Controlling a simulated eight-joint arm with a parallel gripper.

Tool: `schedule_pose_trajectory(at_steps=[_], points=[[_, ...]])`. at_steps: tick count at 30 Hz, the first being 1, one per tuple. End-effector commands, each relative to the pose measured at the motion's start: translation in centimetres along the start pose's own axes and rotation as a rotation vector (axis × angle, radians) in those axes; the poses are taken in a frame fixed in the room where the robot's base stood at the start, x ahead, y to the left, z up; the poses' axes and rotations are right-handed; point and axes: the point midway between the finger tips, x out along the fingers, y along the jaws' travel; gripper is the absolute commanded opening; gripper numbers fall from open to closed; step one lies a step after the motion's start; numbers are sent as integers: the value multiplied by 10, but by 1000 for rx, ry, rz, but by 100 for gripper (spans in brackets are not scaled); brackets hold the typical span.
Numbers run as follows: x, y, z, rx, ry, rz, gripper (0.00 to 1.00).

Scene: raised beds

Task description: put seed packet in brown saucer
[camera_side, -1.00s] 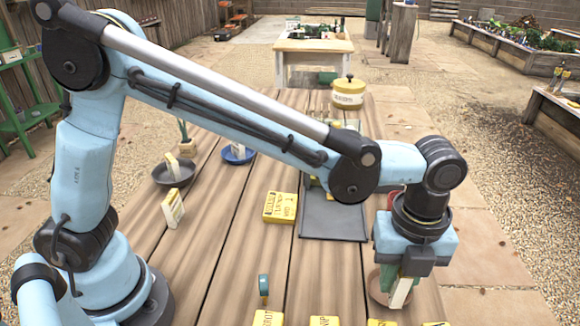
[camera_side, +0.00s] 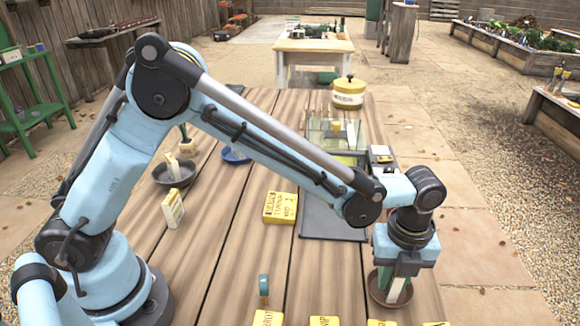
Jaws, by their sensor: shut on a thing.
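The brown saucer (camera_side: 374,291) stands on the table at the lower right, below my gripper and partly hidden by it. My gripper (camera_side: 391,284) points down over the saucer and is shut on a pale, narrow seed packet (camera_side: 397,290), seen nearly edge-on. The packet's lower end shows against the inside of the saucer. I cannot tell whether it touches the bottom.
A cream packet (camera_side: 173,208) stands at the left near a dark grey saucer (camera_side: 160,174). A blue saucer (camera_side: 232,157) is farther back. A yellow box (camera_side: 280,207) lies mid-table beside a grey tray (camera_side: 320,224). Yellow labelled pieces (camera_side: 324,321) line the front.

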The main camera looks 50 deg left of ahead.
Motion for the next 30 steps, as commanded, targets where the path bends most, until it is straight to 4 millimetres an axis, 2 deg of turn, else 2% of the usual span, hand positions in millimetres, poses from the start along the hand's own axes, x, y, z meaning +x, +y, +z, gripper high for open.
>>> schedule_pose_trajectory(at_steps=[5,6,10,18,22,26,30], points=[[3,0,0,0,0,0,0],[3,0,0,0,0,0,27],[3,0,0,0,0,0,47],[2,0,0,0,0,0,48],[-4,0,0,0,0,0,48],[-23,0,0,0,0,0,48],[-51,0,0,0,0,0,48]])
